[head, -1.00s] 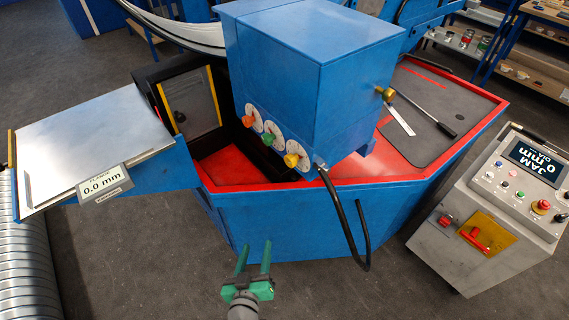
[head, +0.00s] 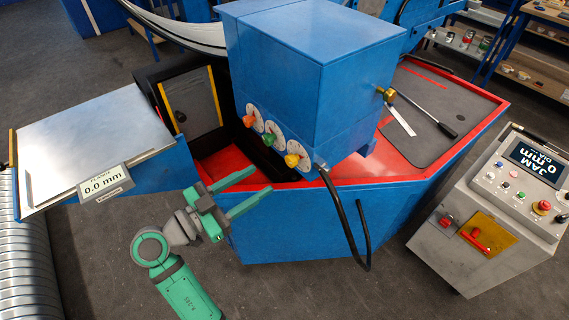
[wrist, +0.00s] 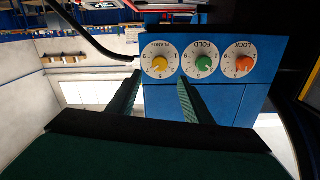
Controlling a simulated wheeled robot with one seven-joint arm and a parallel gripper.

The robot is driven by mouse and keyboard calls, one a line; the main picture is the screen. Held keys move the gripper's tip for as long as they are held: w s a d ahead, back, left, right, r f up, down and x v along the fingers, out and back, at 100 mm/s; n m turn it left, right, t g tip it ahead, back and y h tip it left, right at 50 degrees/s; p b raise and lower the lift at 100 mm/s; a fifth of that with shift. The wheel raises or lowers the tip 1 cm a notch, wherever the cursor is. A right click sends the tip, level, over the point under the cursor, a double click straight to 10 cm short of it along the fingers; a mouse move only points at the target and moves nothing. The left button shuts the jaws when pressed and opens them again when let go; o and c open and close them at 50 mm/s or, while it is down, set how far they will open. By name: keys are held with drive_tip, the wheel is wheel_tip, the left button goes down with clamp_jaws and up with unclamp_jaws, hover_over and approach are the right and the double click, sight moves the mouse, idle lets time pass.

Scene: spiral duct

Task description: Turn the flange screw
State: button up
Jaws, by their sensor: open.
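The flange screw is the yellow knob (head: 291,160) on a white dial at the right end of a row on the blue machine head. In the wrist view the yellow knob (wrist: 159,65) sits on the dial lettered FLANGE, just beyond and between the fingertips. The green FOLD knob (head: 268,139) and orange LOCK knob (head: 249,121) are beside it. My gripper (head: 261,180) is open and empty, below and left of the yellow knob in the head view. In the wrist view my gripper (wrist: 158,79) has its fingers spread either side of that knob, apart from it.
A FLANGE readout (head: 106,185) on the left metal table shows 0.0 mm. A black hose (head: 347,222) hangs just right of the yellow knob. A red-edged machine bed (head: 425,165) lies under the head. A control console (head: 500,200) stands right. The front floor is clear.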

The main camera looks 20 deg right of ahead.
sight(289, 162)
drive_tip(key=x, duration=1)
drive_tip(key=shift+w, duration=0.1)
drive_tip(key=c, duration=1.1)
drive_tip(key=shift+o, duration=0.2)
